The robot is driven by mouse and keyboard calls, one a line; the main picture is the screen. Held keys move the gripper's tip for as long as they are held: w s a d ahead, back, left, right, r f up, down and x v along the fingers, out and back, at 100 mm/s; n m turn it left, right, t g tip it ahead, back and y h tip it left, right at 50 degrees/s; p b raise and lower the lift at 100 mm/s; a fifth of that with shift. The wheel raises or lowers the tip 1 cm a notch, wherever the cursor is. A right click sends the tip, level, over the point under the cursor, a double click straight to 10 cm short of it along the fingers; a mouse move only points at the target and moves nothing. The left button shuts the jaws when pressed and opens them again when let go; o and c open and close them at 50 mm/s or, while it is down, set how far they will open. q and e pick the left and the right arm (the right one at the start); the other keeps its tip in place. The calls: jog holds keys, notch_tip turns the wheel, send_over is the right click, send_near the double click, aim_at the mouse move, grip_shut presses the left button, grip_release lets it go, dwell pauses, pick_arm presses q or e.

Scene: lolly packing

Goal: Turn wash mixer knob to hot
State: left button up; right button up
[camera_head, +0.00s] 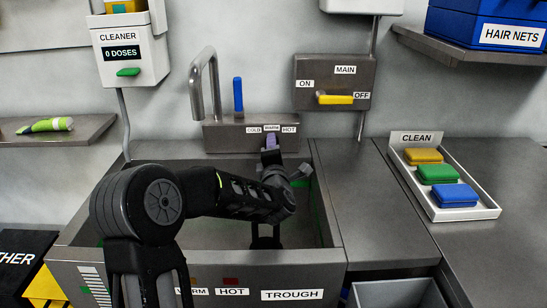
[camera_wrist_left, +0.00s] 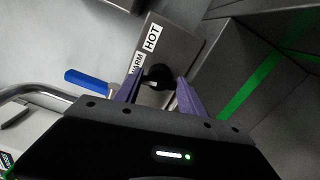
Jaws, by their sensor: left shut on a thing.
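The wash mixer box (camera_head: 222,138) is on the back wall above the trough, with labels COLD, WARM and HOT (camera_head: 289,130) on its front. In the left wrist view, a dark round knob (camera_wrist_left: 158,73) shows below the HOT label (camera_wrist_left: 152,37). My left gripper (camera_head: 271,143) reaches over the trough to the mixer front, below the WARM label. Its purple fingers (camera_wrist_left: 160,84) are on either side of the knob and shut on it. In the head view the gripper hides the knob, and its pointer direction cannot be told. My right gripper is out of view.
The trough (camera_head: 292,281) lies below my left arm. A curved tap (camera_head: 195,92) and a blue lever (camera_head: 238,94) stand on the mixer. The MAIN switch box (camera_head: 309,72) with a yellow handle is at right. A CLEAN tray (camera_head: 424,200) holds coloured blocks on the right counter.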

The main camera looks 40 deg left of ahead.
pick_arm(q)
jog(key=shift+f+m+b, duration=0.15)
jog(key=shift+m+b, duration=0.35)
jog(key=shift+m, duration=2.6)
jog(key=shift+f+m+b, duration=0.15)
jog(key=shift+m+b, duration=0.3)
jog(key=shift+m, duration=2.65)
jog(key=o, duration=1.4)
jog(key=shift+c, duration=0.2)
jog(key=v, duration=0.7)
jog(key=shift+s+d, duration=0.2)
jog(key=shift+s, duration=0.15)
